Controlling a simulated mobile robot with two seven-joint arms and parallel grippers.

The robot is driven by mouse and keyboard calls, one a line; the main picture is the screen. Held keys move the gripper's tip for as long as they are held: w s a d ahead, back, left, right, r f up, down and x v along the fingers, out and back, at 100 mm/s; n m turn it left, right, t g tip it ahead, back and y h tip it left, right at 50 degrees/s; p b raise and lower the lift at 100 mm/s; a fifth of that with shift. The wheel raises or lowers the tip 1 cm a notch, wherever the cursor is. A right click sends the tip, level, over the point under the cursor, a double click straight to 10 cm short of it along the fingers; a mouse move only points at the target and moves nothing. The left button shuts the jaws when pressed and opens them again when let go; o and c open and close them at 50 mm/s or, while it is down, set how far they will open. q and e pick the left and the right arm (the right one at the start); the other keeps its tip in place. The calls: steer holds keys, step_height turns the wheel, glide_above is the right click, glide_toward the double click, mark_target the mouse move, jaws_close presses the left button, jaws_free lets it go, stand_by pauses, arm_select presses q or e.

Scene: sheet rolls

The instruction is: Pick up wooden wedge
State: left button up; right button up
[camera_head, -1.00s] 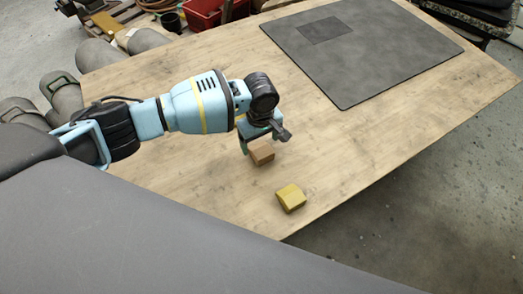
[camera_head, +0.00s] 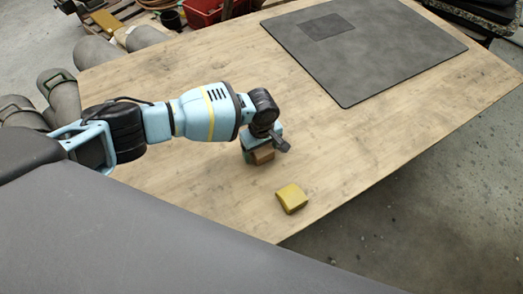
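A brown wooden block, which looks like the wooden wedge (camera_head: 262,156), is on the wooden table, partly hidden under my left gripper. My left gripper (camera_head: 260,151) points down over it, with one finger showing at the block's left side. The other finger is mostly hidden, so I cannot tell whether the fingers touch the block. My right gripper is not in view.
A yellow block (camera_head: 291,199) lies nearer the table's front edge, just right of and below the brown block. A dark grey mat (camera_head: 385,65) covers the table's far right part. The wooden table (camera_head: 180,190) is otherwise clear. A red crate (camera_head: 205,10) stands beyond it.

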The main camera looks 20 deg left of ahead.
arm_select(q)
steer(key=c, duration=1)
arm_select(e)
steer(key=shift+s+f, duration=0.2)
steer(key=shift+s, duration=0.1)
arm_select(q)
steer(key=shift+r, duration=0.15)
